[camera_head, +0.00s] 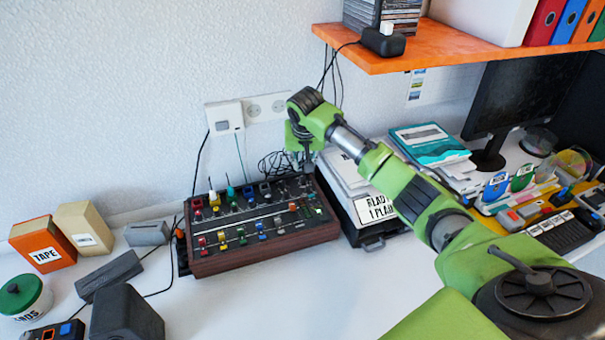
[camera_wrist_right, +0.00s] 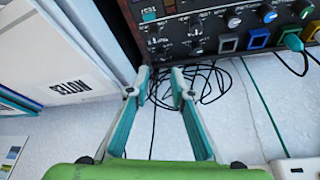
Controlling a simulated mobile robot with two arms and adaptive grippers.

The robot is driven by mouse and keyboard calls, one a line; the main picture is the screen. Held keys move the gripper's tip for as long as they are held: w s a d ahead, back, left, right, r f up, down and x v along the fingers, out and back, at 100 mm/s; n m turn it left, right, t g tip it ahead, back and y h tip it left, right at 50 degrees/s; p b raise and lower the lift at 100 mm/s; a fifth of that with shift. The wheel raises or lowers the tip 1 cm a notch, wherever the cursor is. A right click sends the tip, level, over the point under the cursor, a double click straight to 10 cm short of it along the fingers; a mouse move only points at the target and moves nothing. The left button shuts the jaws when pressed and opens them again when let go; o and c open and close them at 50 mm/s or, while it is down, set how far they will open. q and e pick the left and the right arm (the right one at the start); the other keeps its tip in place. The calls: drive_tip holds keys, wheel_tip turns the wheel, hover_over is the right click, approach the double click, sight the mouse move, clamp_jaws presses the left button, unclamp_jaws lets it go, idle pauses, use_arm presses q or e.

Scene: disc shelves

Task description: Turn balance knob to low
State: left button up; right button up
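The mixer (camera_head: 262,255), a dark panel with brown sides and many coloured knobs and sliders, sits on the white desk. In the right wrist view, part of its panel (camera_wrist_right: 195,28) fills the top, with small dark knobs and white labels; I cannot tell which knob is balance. My right gripper (camera_head: 303,165) hangs over the mixer's back right corner. In the wrist view the right gripper (camera_wrist_right: 160,76) shows two teal fingers apart, empty, with tips just short of the panel's edge. The left gripper is not in view.
A black case with papers (camera_head: 362,205) stands close to the mixer's right side. Loose black cables (camera_head: 275,163) lie behind the mixer. An orange shelf (camera_head: 425,48) overhangs at upper right. An orange tape box (camera_head: 42,243) and dark blocks stand at left. The front desk is clear.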

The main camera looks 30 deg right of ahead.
sight(303, 177)
drive_tip(key=x, duration=0.4)
drive_tip(key=shift+w+f, duration=0.15)
drive_tip(key=x, duration=0.3)
drive_tip(key=shift+d+f, duration=0.1)
drive_tip(key=shift+f, duration=0.15)
drive_tip(key=shift+w+d+f, duration=0.1)
drive_tip(key=shift+w+f, duration=0.15)
drive_tip(key=shift+f, duration=0.3)
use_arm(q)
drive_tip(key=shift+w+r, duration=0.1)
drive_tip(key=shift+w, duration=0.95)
use_arm(e)
clamp_jaws()
